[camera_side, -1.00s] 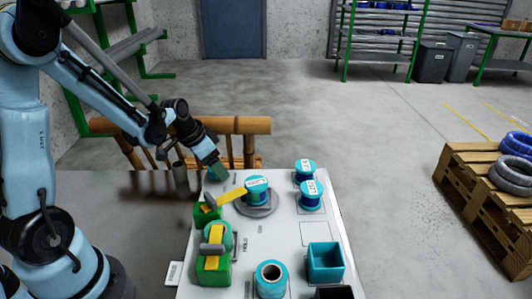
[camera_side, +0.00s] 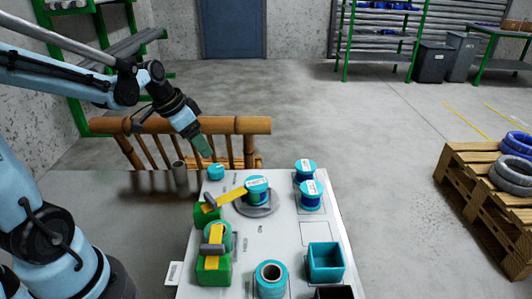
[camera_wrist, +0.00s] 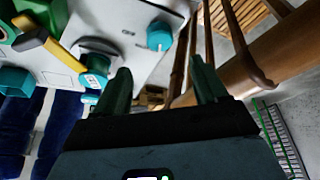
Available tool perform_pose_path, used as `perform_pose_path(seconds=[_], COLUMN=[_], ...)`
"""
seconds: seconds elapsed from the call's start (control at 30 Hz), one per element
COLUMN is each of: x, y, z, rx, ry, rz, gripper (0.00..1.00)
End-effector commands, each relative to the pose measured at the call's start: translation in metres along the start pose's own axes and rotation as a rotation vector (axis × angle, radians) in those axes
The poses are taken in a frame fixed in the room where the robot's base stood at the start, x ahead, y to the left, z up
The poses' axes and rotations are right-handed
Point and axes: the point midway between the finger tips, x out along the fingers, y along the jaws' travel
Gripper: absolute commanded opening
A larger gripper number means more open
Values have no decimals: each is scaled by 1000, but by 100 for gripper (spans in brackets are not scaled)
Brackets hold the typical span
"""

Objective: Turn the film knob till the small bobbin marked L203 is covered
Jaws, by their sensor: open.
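My gripper (camera_side: 205,151) is open and empty, raised above the far left corner of the white board. Its two fingers stand apart in the wrist view (camera_wrist: 163,82). A small teal knob (camera_side: 215,172), perhaps the film knob, sits on that corner just below the fingertips, apart from them; it also shows in the wrist view (camera_wrist: 160,36). A labelled teal bobbin (camera_side: 257,185) stands on a grey round base, with a yellow strip (camera_side: 232,195) reaching it from a green block (camera_side: 205,214). Two labelled blue bobbins (camera_side: 305,168) (camera_side: 311,197) stand to the right. I cannot read which label is L203.
The white board (camera_side: 275,230) also carries a green holder (camera_side: 213,271) with a yellow strip and grey handle, a teal spool (camera_side: 270,281) and an open teal box (camera_side: 325,262). A grey cylinder (camera_side: 180,175) stands left of the board. A bamboo railing (camera_side: 240,125) is behind.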

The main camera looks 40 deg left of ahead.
Motion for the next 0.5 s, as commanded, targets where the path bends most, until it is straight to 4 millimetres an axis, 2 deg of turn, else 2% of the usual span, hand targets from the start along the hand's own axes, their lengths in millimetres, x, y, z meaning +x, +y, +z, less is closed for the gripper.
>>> perform_pose_path(seconds=[0.2,0.5], x=[-20,-25], y=[0,0], z=[0,0], rx=[-1,0], ry=[0,0], rz=[0,0], gripper=[72,72])
